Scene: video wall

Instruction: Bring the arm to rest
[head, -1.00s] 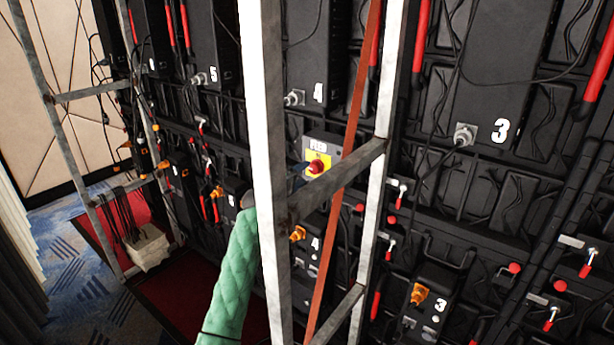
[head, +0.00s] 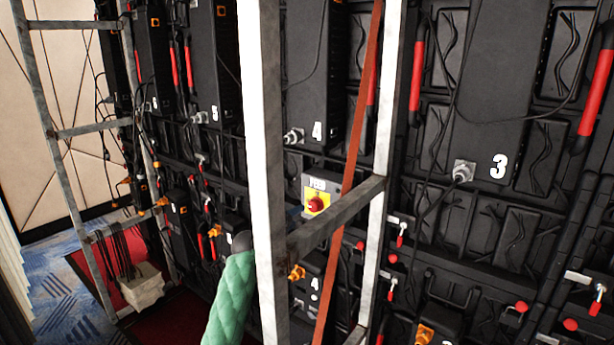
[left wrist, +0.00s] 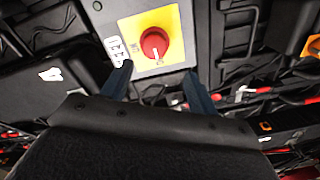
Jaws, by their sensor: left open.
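My left arm (head: 232,300), in a green quilted sleeve, rises from the bottom of the head view and passes behind a pale metal post. The post hides most of my left gripper. In the left wrist view my left gripper (left wrist: 158,88) has its two dark blue fingers apart, with nothing between them. They point at a red rotary knob (left wrist: 155,43) on a yellow plate (left wrist: 176,22); the knob lies beyond the fingertips, apart from them in the picture. The knob also shows in the head view (head: 315,204), on a grey box labelled FEED. My right gripper is not in view.
The metal post (head: 262,150) and a crossbar (head: 335,217) stand in front of my left gripper. An orange-red strap (head: 348,180) runs down beside the knob. Black panel backs with cables and red handles (head: 417,80) fill the right. A second ladder frame (head: 60,160) stands left.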

